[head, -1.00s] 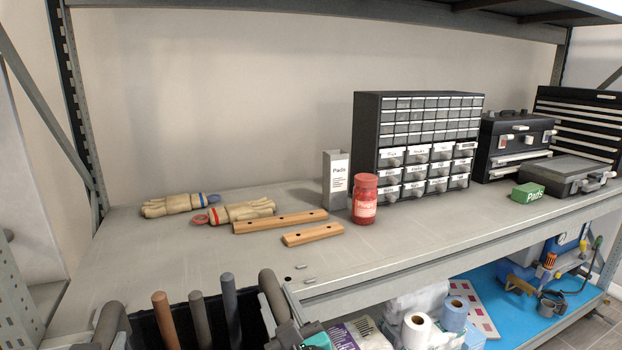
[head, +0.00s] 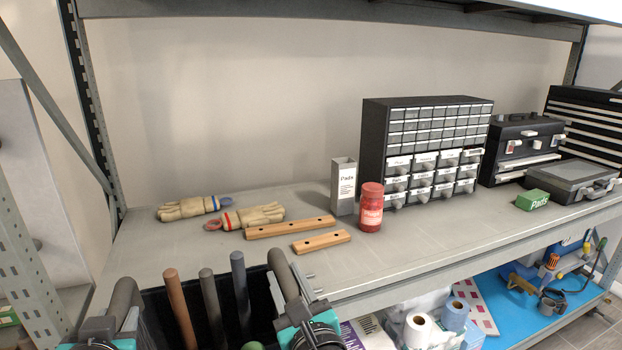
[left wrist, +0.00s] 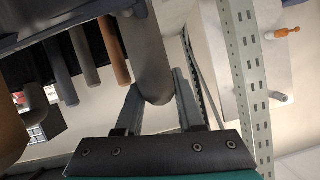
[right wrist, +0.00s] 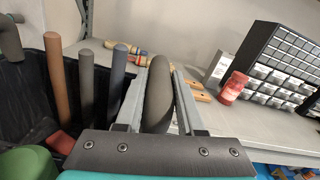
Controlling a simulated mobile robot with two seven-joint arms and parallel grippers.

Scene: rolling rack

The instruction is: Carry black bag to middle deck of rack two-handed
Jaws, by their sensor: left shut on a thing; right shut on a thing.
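The black bag (head: 158,310) is at the bottom of the head view, with several tool handles standing up in it. Its padded grey handles rise on both sides. My left gripper (head: 104,330) is shut on the bag's left handle; in the left wrist view its two fingers (left wrist: 158,98) flank that grey handle (left wrist: 146,60). My right gripper (head: 296,310) is shut on the right handle, which lies between its fingers in the right wrist view (right wrist: 158,95). The rack's middle deck (head: 160,245) is in front of the bag. The bag's underside is hidden.
On the deck lie work gloves (head: 250,216), wooden bars (head: 290,228), a red jar (head: 370,208), a Pads box (head: 343,188) and a drawer cabinet (head: 375,130). The deck's left front is bare. A rack post (head: 92,120) stands at the left. The lower shelf holds paper rolls (head: 418,330).

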